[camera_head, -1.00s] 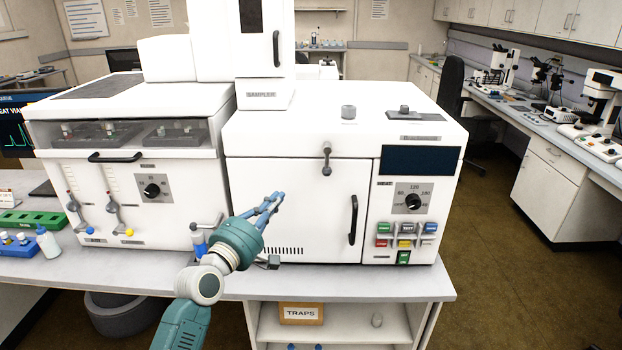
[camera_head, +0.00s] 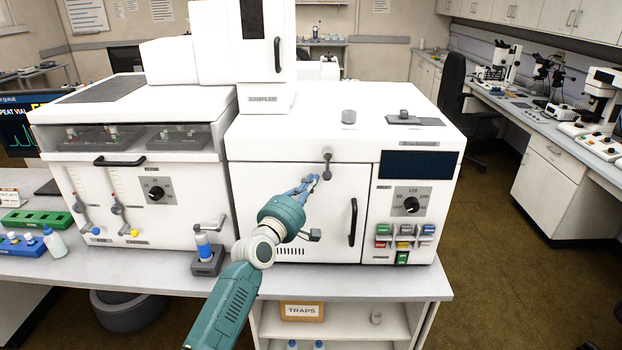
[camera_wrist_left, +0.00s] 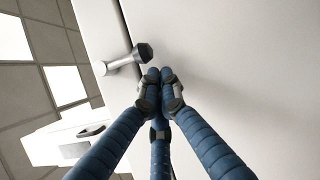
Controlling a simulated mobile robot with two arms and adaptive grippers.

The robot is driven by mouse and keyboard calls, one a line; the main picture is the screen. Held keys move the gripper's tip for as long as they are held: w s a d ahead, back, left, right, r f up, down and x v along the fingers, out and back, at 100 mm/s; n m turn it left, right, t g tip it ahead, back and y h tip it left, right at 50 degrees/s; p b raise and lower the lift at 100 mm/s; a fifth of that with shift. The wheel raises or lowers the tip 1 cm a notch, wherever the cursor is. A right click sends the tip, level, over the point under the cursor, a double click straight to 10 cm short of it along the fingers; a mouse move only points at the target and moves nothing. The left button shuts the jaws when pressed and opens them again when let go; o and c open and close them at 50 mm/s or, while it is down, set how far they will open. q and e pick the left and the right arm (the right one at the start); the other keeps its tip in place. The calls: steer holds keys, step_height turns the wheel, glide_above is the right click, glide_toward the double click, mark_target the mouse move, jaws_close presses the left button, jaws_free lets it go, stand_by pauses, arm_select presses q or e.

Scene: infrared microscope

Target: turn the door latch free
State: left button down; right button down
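The door latch (camera_head: 327,163) is a small grey lever with a dark knob, hanging down at the top edge of the white oven door (camera_head: 318,225). My left gripper (camera_head: 312,180) is in front of the door, just below and left of the latch. In the left wrist view, the latch (camera_wrist_left: 125,60) lies just left of and beyond the fingertips (camera_wrist_left: 160,76). The blue fingers are drawn together with nothing between them. A small gap shows between the fingertips and the latch knob; I see no contact. My right gripper is out of view.
A black vertical door handle (camera_head: 352,222) stands right of the latch. The control panel with knob (camera_head: 411,205) and coloured buttons is further right. A holder with a blue-capped vial (camera_head: 203,245) stands on the bench left of my arm.

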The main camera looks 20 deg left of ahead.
arm_select(q)
steer(key=shift+a, duration=0.1)
steer(key=shift+f, duration=0.1)
steer(key=shift+d+f+n+b, duration=0.15)
steer(key=shift+d+n+b, duration=0.15)
steer(key=shift+b, duration=0.4)
steer(key=shift+w, duration=0.1)
